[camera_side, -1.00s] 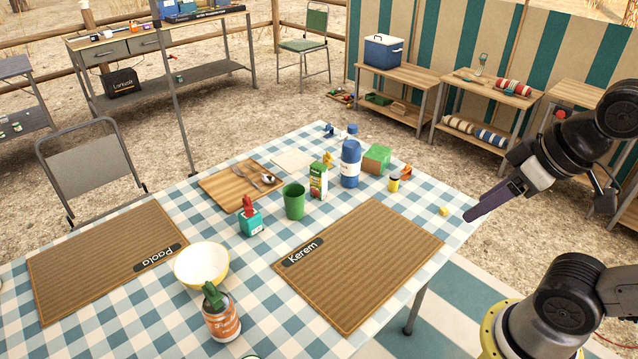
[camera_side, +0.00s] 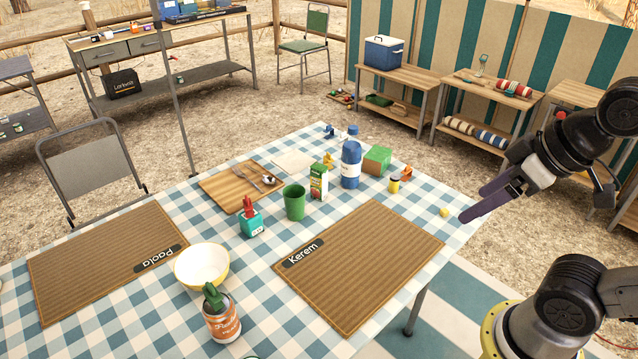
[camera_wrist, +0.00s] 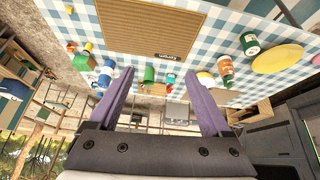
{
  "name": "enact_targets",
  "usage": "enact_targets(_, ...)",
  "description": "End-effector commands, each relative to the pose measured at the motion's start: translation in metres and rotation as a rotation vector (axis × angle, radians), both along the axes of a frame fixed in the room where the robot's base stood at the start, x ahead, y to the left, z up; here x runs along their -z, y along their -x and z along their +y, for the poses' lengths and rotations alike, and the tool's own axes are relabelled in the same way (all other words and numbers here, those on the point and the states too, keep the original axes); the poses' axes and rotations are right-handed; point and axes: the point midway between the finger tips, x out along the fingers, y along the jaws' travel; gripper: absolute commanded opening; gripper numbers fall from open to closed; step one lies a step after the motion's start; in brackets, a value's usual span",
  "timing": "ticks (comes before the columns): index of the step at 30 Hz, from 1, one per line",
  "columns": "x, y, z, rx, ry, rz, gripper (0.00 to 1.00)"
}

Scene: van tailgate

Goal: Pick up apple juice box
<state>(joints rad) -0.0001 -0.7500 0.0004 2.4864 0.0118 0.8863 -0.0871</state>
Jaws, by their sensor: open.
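The apple juice box (camera_side: 318,182) is a small green and white carton. It stands upright on the checked table, between a green cup (camera_side: 294,202) and a blue-and-white bottle (camera_side: 351,164). My gripper (camera_side: 466,217) has purple fingers and is at the table's right corner, well apart from the carton. In the wrist view the two fingers (camera_wrist: 168,100) are spread with nothing between them. That view is upside down, and I cannot pick out the carton there with certainty.
A brown placemat (camera_side: 365,262) marked Kerem lies between my gripper and the front objects. A green box (camera_side: 376,159), a small yellow-and-red jar (camera_side: 394,183) and a yellow item (camera_side: 444,211) are nearby. A teal-and-red container (camera_side: 250,218) stands left of the cup.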

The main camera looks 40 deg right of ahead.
Motion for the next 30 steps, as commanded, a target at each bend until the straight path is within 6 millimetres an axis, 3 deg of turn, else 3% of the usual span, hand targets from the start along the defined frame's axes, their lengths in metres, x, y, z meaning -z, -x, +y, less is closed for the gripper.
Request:
enact_targets(1,-0.019,-0.011,0.002,-0.033,0.009,-0.057,0.82)
enact_targets(6,-0.066,-0.061,0.007,-0.122,0.039,-0.132,0.82)
enact_targets(11,-0.095,-0.114,0.006,-0.17,0.059,-0.162,0.82)
enact_targets(16,-0.111,-0.186,-0.002,-0.211,0.078,-0.171,0.82)
enact_targets(23,-0.098,-0.287,-0.023,-0.241,0.093,-0.158,0.82)
enact_targets(30,-0.042,-0.38,-0.056,-0.244,0.087,-0.112,0.82)
